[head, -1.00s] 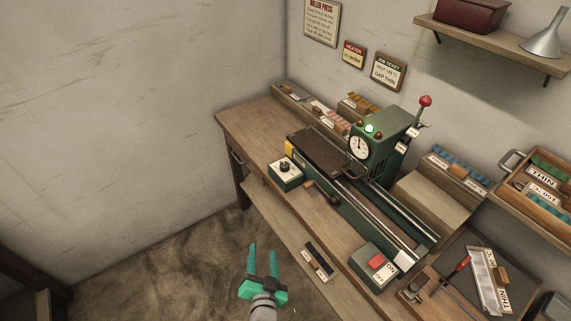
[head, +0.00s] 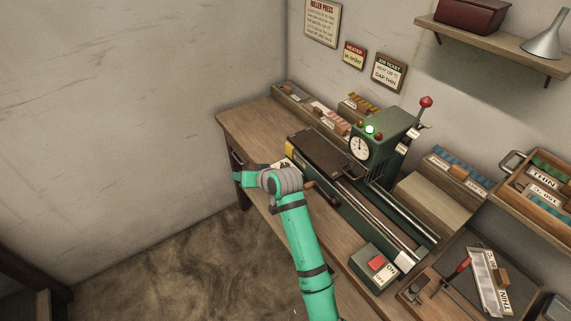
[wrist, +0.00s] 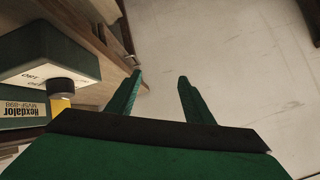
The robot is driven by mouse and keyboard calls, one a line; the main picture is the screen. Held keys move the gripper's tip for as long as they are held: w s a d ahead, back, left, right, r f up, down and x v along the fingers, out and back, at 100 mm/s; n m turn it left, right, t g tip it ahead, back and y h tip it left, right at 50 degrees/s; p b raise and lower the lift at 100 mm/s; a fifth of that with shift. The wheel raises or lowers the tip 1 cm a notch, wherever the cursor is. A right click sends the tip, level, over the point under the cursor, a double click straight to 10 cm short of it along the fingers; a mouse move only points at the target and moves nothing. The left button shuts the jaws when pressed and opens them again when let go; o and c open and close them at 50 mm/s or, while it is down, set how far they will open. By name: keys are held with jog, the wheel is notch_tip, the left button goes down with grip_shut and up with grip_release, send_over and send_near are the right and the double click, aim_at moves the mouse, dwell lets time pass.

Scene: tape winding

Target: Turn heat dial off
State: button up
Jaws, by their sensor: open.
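The heat dial is a green box with a pale top (wrist: 25,76) and a dark knob (wrist: 62,88), on the left in the wrist view, which sees it upside down. In the head view my arm covers most of it, and only a bit of its pale top (head: 283,164) shows near the bench's left end. The knob's setting cannot be read. My gripper (wrist: 160,76) is open and empty, with the dial box to the left of its fingers. In the head view my fingers cannot be made out clearly.
A crank handle (head: 323,192) sticks out near the dial. Open floor (head: 170,260) lies left.

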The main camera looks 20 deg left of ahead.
jog(key=w+d+r+n+g+h, duration=0.1)
jog(key=w+d+r+h, duration=0.2)
jog(key=w+d+r, duration=0.1)
jog(key=g+h, duration=0.1)
jog(key=h, duration=0.2)
send_near(285, 165)
jog(key=x, duration=0.8)
jog(key=shift+f, duration=0.15)
jog(key=c, duration=1)
